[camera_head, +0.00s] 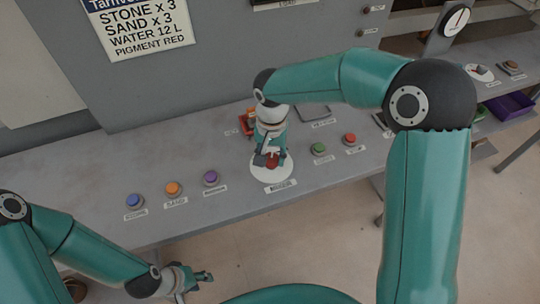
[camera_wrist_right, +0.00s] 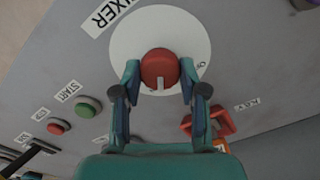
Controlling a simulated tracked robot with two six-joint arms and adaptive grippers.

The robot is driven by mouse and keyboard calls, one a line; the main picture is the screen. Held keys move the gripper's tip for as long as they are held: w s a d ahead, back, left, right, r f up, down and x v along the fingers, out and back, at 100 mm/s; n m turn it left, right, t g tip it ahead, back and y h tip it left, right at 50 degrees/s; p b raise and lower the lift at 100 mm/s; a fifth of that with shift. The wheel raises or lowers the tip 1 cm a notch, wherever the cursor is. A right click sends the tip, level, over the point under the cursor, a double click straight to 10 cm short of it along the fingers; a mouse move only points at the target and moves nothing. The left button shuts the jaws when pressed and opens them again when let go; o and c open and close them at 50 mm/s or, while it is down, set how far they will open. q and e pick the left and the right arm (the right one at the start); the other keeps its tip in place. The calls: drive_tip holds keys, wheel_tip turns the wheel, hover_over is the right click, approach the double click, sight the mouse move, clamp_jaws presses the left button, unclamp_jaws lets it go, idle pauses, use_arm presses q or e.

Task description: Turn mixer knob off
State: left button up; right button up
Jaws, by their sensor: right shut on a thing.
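The mixer knob (camera_wrist_right: 159,66) is red with a pale pointer mark and sits on a round white dial plate (camera_wrist_right: 135,35). In the right wrist view the mark points toward the bottom of the picture, toward my gripper. My right gripper (camera_wrist_right: 158,80) has one finger on each side of the knob and is shut on it. In the head view the knob (camera_head: 272,161) shows partly below the right gripper (camera_head: 270,155), on the white plate (camera_head: 272,178) above its label. My left gripper (camera_head: 190,281) is low at the left, off the panel's front edge, away from the knob; its finger opening is unclear.
Blue (camera_head: 134,201), orange (camera_head: 173,188) and purple (camera_head: 211,178) buttons stand left of the dial. Green (camera_head: 319,149) and red (camera_head: 349,139) buttons stand to its right. A red-orange bracket-like part (camera_wrist_right: 209,125) is close beside the right gripper. A recipe sign (camera_head: 140,25) hangs behind.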

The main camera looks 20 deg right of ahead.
sight(271, 157)
drive_tip(key=n, duration=0.4)
drive_tip(key=shift+w+n, duration=0.1)
drive_tip(key=shift+n, duration=0.2)
drive_tip(key=n, duration=0.3)
drive_tip(key=shift+r+n+b, duration=0.1)
drive_tip(key=shift+n+b, duration=0.2)
drive_tip(key=n, duration=0.3)
drive_tip(key=shift+n, duration=0.3)
drive_tip(key=shift+n+p, duration=0.3)
drive_tip(key=shift+n, duration=1.6)
drive_tip(key=o, duration=1.1)
drive_tip(key=shift+o, duration=0.2)
wheel_tip(271, 157, up, 12)
